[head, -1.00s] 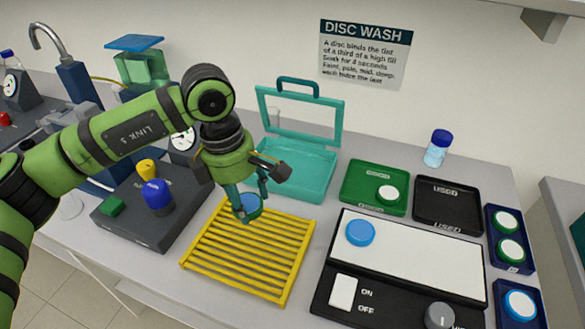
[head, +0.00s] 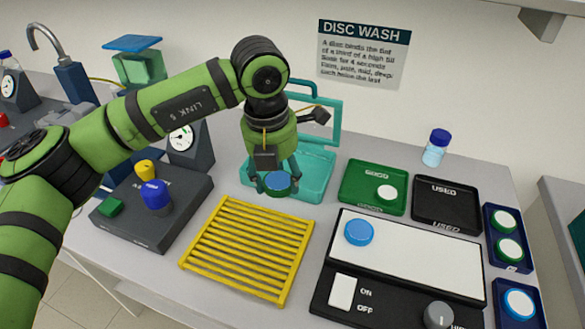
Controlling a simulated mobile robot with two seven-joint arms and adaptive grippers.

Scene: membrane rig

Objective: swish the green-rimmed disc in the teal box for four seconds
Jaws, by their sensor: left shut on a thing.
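My left gripper (head: 277,180) is shut on a disc (head: 277,183) with a blue face and a rim that looks dark green. The disc shows at the front left part of the teal box (head: 318,172), in front of its interior. I cannot tell whether it is above the box or down inside it. The box's framed lid (head: 334,122) stands open at the back, and my arm hides part of the lid and box. My right gripper is not in view.
A yellow rack (head: 247,249) lies empty in front of the box. A light panel (head: 425,250) bears a blue disc (head: 359,232). A grey stirrer-like unit (head: 150,220) stands left.

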